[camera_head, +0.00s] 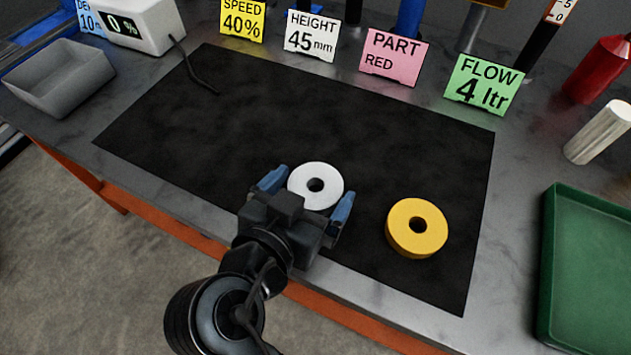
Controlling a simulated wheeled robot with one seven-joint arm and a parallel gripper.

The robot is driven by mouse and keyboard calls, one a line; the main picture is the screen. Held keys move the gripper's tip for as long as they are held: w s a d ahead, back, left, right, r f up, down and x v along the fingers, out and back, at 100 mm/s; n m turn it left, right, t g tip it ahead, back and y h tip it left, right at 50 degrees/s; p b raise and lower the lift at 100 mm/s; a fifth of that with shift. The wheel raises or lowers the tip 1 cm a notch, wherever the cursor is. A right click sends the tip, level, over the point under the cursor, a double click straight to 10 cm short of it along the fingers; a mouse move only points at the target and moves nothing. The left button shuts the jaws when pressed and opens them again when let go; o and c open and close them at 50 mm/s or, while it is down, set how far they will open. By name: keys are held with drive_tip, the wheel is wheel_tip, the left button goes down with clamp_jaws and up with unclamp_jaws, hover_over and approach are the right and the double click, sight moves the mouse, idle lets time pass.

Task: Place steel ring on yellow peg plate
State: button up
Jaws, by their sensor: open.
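A pale white-grey ring (329,172) with a dark centre hole lies flat on the black mat, near its front edge. It looks like the steel ring. My gripper (309,193) is open, with one blue fingertip to the left of this ring and the other to its right. I cannot tell whether the fingers touch it. A thick yellow disc (404,238) with a dark hole lies on the mat to the right of my gripper. No peg shows on it, and I see no other yellow plate.
A grey bin (62,102) stands at the left, a green tray (590,240) at the right. A silver cylinder (598,133) and red bottle (598,70) stand back right. Sign cards, including a green one (484,84), line the back.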

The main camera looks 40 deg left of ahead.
drive_tip(key=shift+w+f, duration=0.15)
drive_tip(key=shift+w, duration=0.15)
drive_tip(key=shift+c, duration=0.3)
drive_tip(key=c, duration=1.6)
drive_tip(key=shift+r, duration=0.25)
